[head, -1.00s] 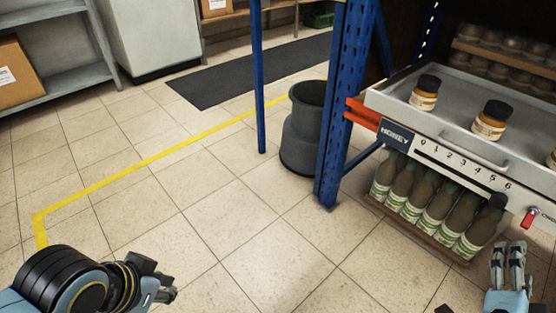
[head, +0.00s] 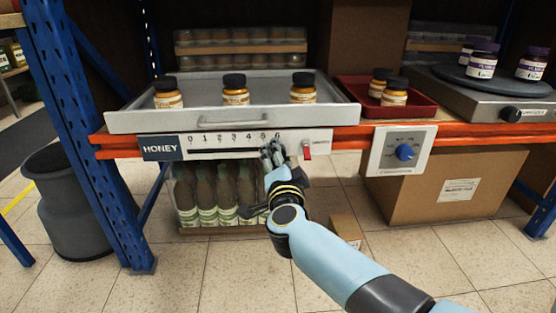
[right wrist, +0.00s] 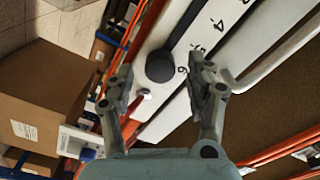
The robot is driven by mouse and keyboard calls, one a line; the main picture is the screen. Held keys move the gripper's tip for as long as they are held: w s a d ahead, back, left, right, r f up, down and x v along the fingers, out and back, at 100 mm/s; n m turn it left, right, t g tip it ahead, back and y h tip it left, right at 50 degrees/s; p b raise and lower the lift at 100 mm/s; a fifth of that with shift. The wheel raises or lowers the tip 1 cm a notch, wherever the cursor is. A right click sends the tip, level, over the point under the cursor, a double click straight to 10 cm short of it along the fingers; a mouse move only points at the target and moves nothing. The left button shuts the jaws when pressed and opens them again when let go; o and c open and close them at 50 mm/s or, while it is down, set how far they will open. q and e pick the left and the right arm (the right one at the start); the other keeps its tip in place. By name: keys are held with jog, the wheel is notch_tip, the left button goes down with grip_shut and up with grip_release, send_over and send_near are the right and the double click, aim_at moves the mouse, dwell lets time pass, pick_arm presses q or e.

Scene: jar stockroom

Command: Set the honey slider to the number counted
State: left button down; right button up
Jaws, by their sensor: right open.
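The honey slider panel (head: 215,145) is a white strip with a HONEY label, numbers 0 to 6 and a dark slot. In the right wrist view its round black knob (right wrist: 160,66) sits beside the 6, at the slot's end. My right gripper (head: 272,152) is open at that end and hides the knob in the head view. In the right wrist view its fingertips (right wrist: 166,78) are on either side of the knob, apart from it. Three honey jars (head: 168,93) (head: 236,89) (head: 303,88) with black lids stand in the metal drawer (head: 240,119). My left gripper is out of view.
A red lever (head: 307,150) is right of the slot. A red tray (head: 428,108) holds two similar jars (head: 379,83) (head: 395,92). A blue dial (head: 404,152) is further right. Bottles (head: 207,200) stand below. Purple-labelled jars (head: 482,60) stand on a dark turntable (head: 505,85).

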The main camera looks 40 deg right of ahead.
jog(key=shift+x, duration=0.85)
jog(key=shift+c, duration=0.4)
grip_shut()
